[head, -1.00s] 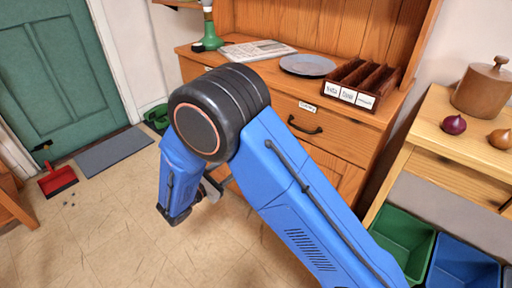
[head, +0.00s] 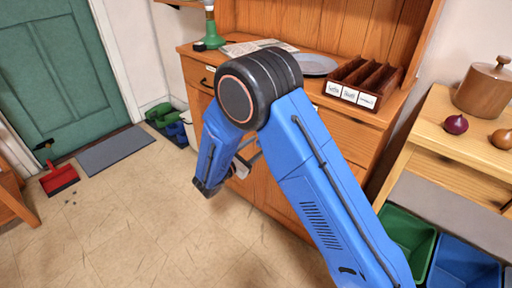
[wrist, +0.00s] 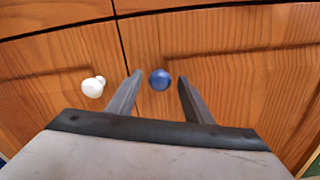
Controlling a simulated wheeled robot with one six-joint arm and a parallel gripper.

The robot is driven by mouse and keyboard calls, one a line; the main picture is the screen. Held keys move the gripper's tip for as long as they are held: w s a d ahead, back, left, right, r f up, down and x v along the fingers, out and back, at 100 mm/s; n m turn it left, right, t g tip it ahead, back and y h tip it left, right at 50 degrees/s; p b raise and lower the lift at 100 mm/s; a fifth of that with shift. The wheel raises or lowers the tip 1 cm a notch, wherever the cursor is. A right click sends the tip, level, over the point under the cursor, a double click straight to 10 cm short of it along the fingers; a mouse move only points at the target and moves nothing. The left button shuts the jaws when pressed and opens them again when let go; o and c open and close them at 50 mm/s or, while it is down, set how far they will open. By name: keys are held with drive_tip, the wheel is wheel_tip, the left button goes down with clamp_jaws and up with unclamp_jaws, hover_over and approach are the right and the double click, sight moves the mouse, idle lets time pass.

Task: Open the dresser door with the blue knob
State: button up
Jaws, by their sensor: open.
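The wooden dresser (head: 352,136) stands ahead of my arm in the head view. In the wrist view its two lower doors meet at a vertical gap. The blue knob (wrist: 160,79) is on the right door (wrist: 235,65), near that gap. A white knob (wrist: 93,87) is on the left door (wrist: 55,75). My gripper (wrist: 157,92) is open, and the blue knob shows between its two fingers, nearer the left one. I cannot tell whether the fingers reach around the knob. In the head view my gripper (head: 245,160) is partly hidden behind my arm, close to the dresser front.
A side table (head: 450,135) with an onion (head: 456,124) and a wooden pot (head: 483,86) stands at right, above green (head: 408,232) and blue bins (head: 462,264). The floor (head: 130,220) at left is mostly clear, with a red dustpan (head: 59,178) near the green door (head: 55,75).

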drive_tip(key=shift+c, duration=0.7)
clamp_jaws()
